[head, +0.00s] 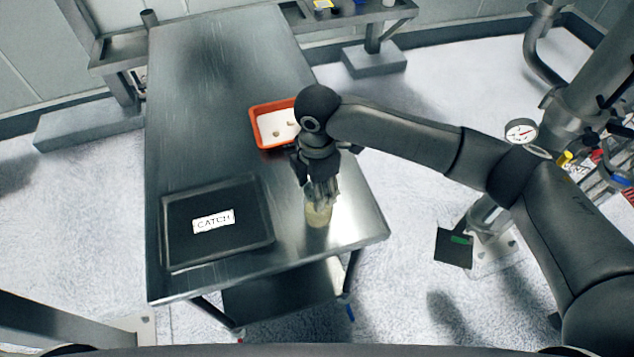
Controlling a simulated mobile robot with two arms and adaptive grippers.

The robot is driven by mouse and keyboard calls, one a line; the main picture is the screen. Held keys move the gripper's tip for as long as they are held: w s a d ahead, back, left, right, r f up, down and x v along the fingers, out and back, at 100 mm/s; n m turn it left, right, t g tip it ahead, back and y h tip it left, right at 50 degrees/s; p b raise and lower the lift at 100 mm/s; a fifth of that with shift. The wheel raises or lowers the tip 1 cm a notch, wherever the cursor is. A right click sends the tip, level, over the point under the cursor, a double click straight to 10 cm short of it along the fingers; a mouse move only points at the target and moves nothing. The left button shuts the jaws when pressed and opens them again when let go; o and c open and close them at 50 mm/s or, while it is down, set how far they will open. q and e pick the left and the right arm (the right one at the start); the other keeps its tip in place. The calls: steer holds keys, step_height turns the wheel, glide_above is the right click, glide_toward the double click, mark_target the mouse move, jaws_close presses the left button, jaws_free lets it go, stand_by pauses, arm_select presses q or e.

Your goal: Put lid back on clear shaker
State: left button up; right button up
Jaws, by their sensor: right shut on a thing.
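The clear shaker (319,215), with a pale yellowish body, stands upright near the right edge of the steel table. My right gripper (320,193) points down at the top of the shaker and is shut, its fingers covering the shaker's upper end. The lid seems to be between these fingers, but they hide it. No lid shows elsewhere. I cannot tell whether the lid touches the shaker's rim. My left gripper is not in view.
A black tray (177,234) marked CATCH lies left of the shaker on the steel table (205,110). An orange bin (257,134) with white contents and small lumps stands behind the gripper. The table's far part is clear. A pipe with a gauge (521,131) stands right.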

steer(key=shift+p, duration=0.4)
stand_by(0.5)
stand_by(0.3)
steer(key=o, duration=0.8)
steer(key=o, duration=0.5)
